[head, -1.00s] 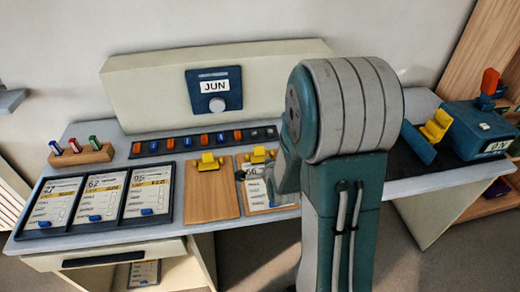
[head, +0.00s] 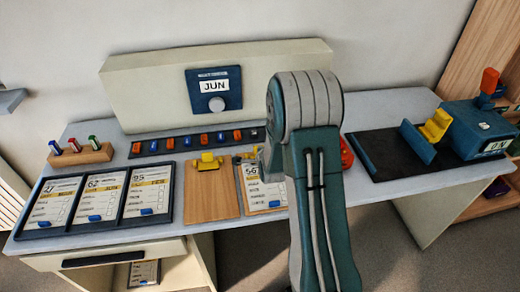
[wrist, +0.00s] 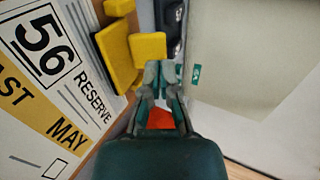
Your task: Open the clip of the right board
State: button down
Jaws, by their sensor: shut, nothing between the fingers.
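The right board (head: 241,207) lies on the desk beside the left board (head: 212,199). It bears a white card (head: 263,190) marked 56, which also shows large in the wrist view (wrist: 60,75). The board's yellow clip (head: 247,157) is at its top edge, partly hidden by my arm in the head view. In the wrist view the yellow clip (wrist: 120,58) has a raised block (wrist: 148,46) close to my fingertips. I cannot tell whether it is open. My gripper (wrist: 160,72) is shut and empty, just beside the clip; contact is unclear.
A dark strip of red and blue pieces (head: 186,143) runs behind the boards. A card tray (head: 70,230) lies left. A red object (head: 346,152) sits partly behind my arm. A blue stamping machine (head: 475,130) stands on a black mat (head: 384,154) at right.

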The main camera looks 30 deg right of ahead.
jog(key=shift+x, duration=0.85)
jog(key=shift+w+g, duration=0.2)
jog(key=shift+g, duration=0.1)
jog(key=shift+w+d+r+g+y, duration=0.1)
jog(key=shift+w+g+y, duration=0.1)
jog(key=shift+g, duration=0.35)
jog(key=shift+w+d+g+y, duration=0.1)
jog(key=shift+w+g+y, duration=0.1)
jog(key=shift+g, duration=0.35)
jog(key=shift+w+d+g, duration=0.15)
jog(key=shift+w+g, duration=0.35)
jog(key=shift+g, duration=0.2)
jog(key=shift+f+g+y, duration=0.3)
jog(key=shift+g, duration=0.3)
